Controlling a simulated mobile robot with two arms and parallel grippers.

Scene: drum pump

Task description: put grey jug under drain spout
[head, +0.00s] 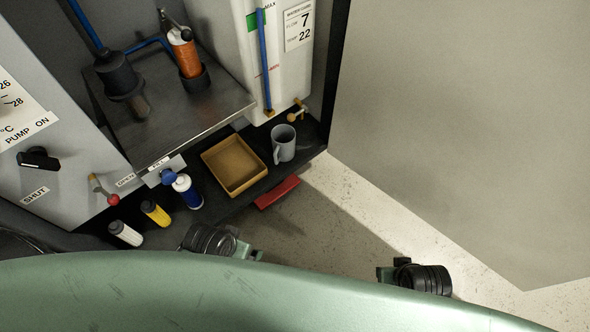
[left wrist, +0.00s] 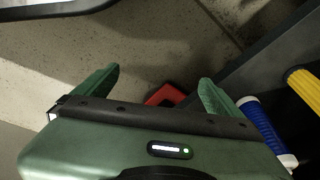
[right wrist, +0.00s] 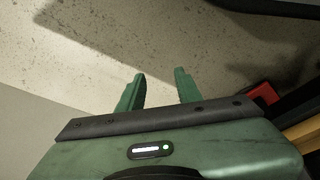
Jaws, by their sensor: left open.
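The grey jug (head: 283,143) stands upright on the black shelf, right of the tan tray. A small brass tap (head: 297,110) on the white tank is just behind and right of it; I cannot tell whether this is the drain spout. The jug does not seem to be directly under it. My left gripper (head: 248,250) is below the shelf's front edge, open and empty in the left wrist view (left wrist: 158,76). My right gripper (head: 385,273) is over the floor further right, fingers apart and empty in the right wrist view (right wrist: 159,73). Neither touches the jug.
The tan tray (head: 234,166), a blue-and-white bottle (head: 187,191), a yellow bottle (head: 156,213) and a white bottle (head: 126,233) line the shelf (head: 222,205). A red block (head: 277,192) is at its front edge. A grey panel (head: 460,130) stands right. A metal bench (head: 175,120) overhangs behind.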

